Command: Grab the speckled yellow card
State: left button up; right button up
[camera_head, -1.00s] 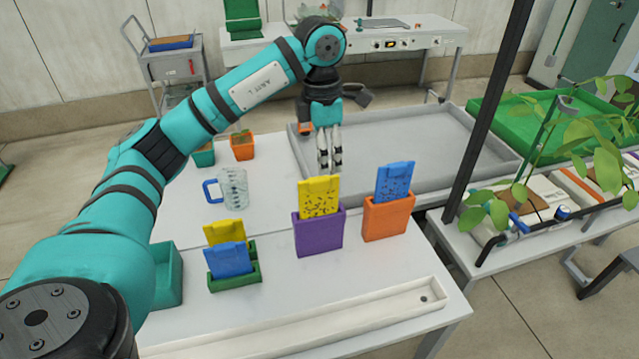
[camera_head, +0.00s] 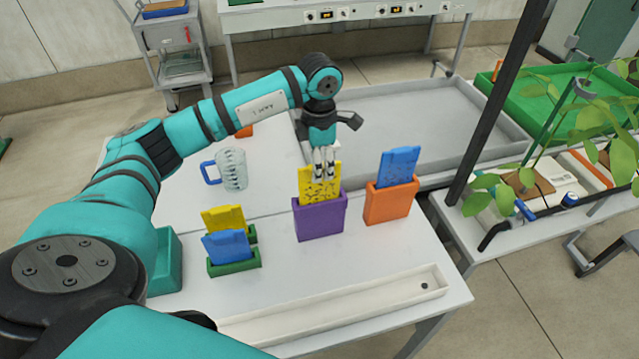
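The speckled yellow card (camera_head: 316,190) stands upright in a purple holder (camera_head: 320,219), its upper part showing above the rim. My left gripper (camera_head: 323,178) points down at the card's top edge, and its fingertips overlap the upper part of the card in this view. The two fingers look close together. I cannot tell whether they are shut on the card or only beside it. My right gripper is not in view.
An orange holder (camera_head: 390,202) with a speckled blue card (camera_head: 398,166) stands to the right. Green holders with a yellow card (camera_head: 222,217) and a blue card (camera_head: 226,245) stand left. A glass jug (camera_head: 232,170) is behind them; a white trough (camera_head: 340,309) lies in front.

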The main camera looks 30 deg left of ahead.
aim_at(320, 188)
pick_arm(q)
jog(key=shift+s+d+f+p, duration=0.1)
jog(key=shift+f+p, duration=0.2)
jog(key=shift+f, duration=0.55)
notch_tip(320, 188, down, 4)
jog(key=shift+f+p, duration=0.1)
jog(key=shift+p, duration=0.35)
jog(key=shift+c, duration=0.6)
grip_shut()
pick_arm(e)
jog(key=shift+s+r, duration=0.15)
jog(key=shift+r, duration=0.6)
